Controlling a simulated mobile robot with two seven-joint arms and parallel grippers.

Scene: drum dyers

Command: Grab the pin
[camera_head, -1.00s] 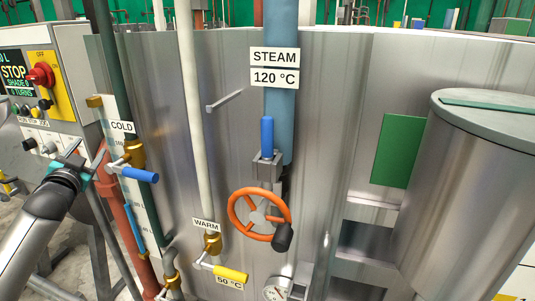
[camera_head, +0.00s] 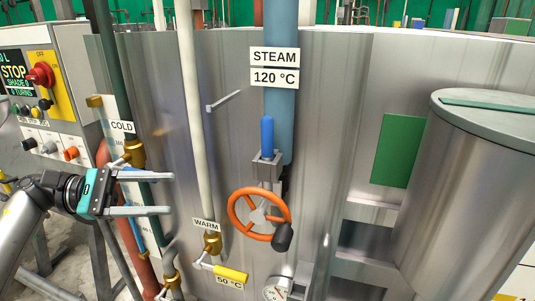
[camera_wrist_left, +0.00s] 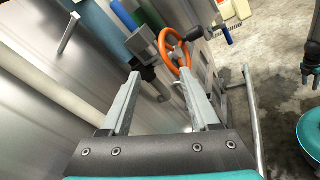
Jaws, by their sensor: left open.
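A thin grey metal pin (camera_head: 224,101) sticks out of the steel drum wall, left of the steam pipe and right of the pale warm pipe. A grey rod that looks like the same pin (camera_wrist_left: 69,33) shows at the upper left of the left wrist view. My left gripper (camera_head: 171,193) is open and empty, its fingers pointing right, in front of the cold pipe and below and left of the pin. Its two open fingers (camera_wrist_left: 158,73) also show in the left wrist view, with the pin outside them to the left.
The orange handwheel (camera_head: 259,215) and blue steam lever (camera_head: 267,137) stand right of the gripper. The yellow warm handle (camera_head: 230,273) is below. The control panel (camera_head: 45,90) is at left. The blue cold handle is mostly hidden behind my gripper.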

